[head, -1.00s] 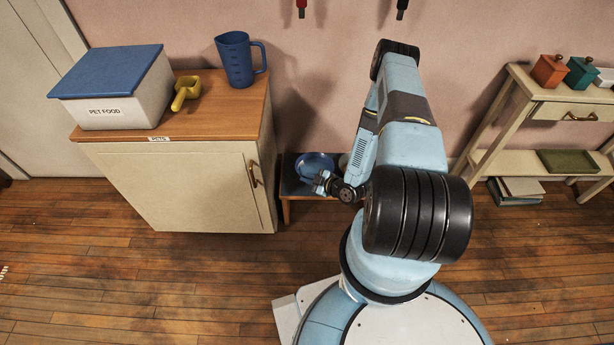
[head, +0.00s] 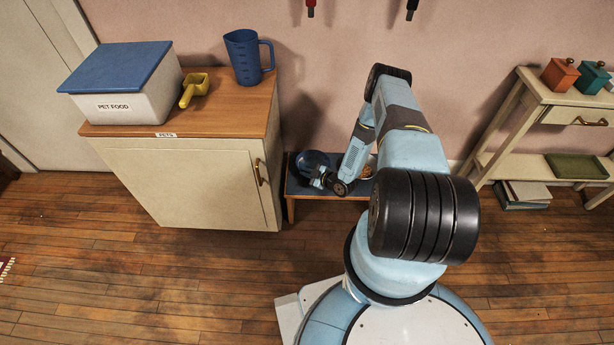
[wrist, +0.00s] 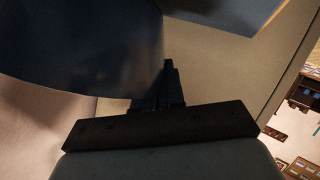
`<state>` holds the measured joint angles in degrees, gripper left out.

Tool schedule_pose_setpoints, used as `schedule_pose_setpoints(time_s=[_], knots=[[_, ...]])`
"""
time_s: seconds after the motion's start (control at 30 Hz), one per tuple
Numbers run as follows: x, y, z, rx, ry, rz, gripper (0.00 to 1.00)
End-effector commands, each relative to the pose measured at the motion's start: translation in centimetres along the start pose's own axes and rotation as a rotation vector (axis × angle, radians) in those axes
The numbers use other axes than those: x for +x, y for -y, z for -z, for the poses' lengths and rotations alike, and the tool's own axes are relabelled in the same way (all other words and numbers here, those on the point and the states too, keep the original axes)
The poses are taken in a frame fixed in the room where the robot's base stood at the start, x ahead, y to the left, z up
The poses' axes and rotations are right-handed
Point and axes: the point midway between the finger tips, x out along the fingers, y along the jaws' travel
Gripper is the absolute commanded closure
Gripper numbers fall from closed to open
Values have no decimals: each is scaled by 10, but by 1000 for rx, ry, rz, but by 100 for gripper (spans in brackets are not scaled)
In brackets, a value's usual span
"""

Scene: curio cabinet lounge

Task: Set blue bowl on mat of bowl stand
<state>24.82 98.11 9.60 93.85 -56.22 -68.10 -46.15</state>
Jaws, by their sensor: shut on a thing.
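The blue bowl (head: 312,158) is at the left end of the low bowl stand (head: 291,210) in the head view. My gripper (head: 319,178) is shut on the near side of the bowl. In the wrist view the bowl (wrist: 75,50) fills the upper left, beside the dark finger of my gripper (wrist: 167,80). The stand's top around the bowl looks dark blue-grey; the mat under the bowl is hidden. I cannot tell whether the bowl touches the stand.
A cabinet (head: 205,185) stands close left of the stand, carrying a pet food bin (head: 125,100), yellow scoop (head: 194,88) and blue jug (head: 248,57). A small brownish thing (head: 367,171) shows on the stand behind my arm. A shelf table (head: 560,115) stands right.

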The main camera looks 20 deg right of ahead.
Motion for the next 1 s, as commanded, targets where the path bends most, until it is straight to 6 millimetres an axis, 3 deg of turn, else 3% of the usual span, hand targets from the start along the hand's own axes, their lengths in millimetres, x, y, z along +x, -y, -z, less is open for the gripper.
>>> schedule_pose_setpoints(time_s=[0.2, 0.47, 0.5, 0.73, 1.0], knots=[[6, 9, -16, -2, -1, -1, 100], [7, 9, -17, -1, 0, -2, 100], [6, 10, -18, 0, 1, 0, 88], [6, 10, -18, 0, 1, 0, 66], [5, 10, -17, 0, 1, 0, 66]])
